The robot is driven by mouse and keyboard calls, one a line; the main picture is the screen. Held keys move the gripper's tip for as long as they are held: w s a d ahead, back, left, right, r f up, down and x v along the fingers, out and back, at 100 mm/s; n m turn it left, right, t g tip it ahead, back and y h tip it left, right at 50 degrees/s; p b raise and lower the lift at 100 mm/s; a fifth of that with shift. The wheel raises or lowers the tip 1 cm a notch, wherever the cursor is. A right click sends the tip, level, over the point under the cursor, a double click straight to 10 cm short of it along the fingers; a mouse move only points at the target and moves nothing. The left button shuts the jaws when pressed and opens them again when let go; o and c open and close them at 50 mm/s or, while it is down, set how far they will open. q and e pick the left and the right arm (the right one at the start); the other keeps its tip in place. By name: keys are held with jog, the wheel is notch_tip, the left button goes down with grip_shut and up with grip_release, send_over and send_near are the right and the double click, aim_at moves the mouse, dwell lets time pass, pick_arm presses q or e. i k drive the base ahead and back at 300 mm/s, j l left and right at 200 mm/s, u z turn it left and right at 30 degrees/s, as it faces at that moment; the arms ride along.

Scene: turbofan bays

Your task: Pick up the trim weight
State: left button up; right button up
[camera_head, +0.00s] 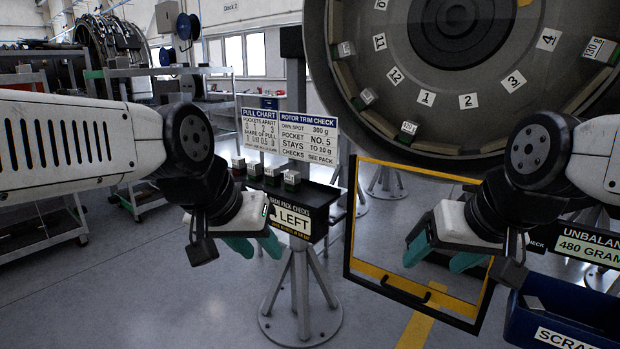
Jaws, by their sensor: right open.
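Several small trim weights with pale tops and dark or coloured sides stand in a row on a black tray (318,193); one is the nearest weight (291,181). Other small weights sit in the rim pockets of the big grey rotor (440,88), one of them low on the rim (408,131). Which weight the task means cannot be told. My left gripper (254,247) points down in front of the tray stand, its teal fingers apart and empty. My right gripper (441,258) is open and empty in front of the yellow-edged frame.
The tray stands on a grey pedestal (299,290) with a LEFT sign. A yellow-and-black frame (349,230) stands below the rotor. A blue scrap bin (560,325) is at lower right. Floor at lower left is clear.

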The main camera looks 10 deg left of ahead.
aim_at(238, 163)
jog(key=i+j, duration=0.25)
jog(key=j, duration=0.2)
jog(key=i+j, duration=0.25)
jog(key=j, duration=0.25)
jog(key=i+j, duration=0.25)
jog(key=j, duration=0.2)
jog(key=i+j+u, duration=0.1)
jog(key=i+j, duration=0.15)
jog(key=j, duration=0.2)
jog(key=i+j, duration=0.25)
jog(key=j, duration=0.2)
jog(key=i+j, duration=0.25)
jog(key=j, duration=0.2)
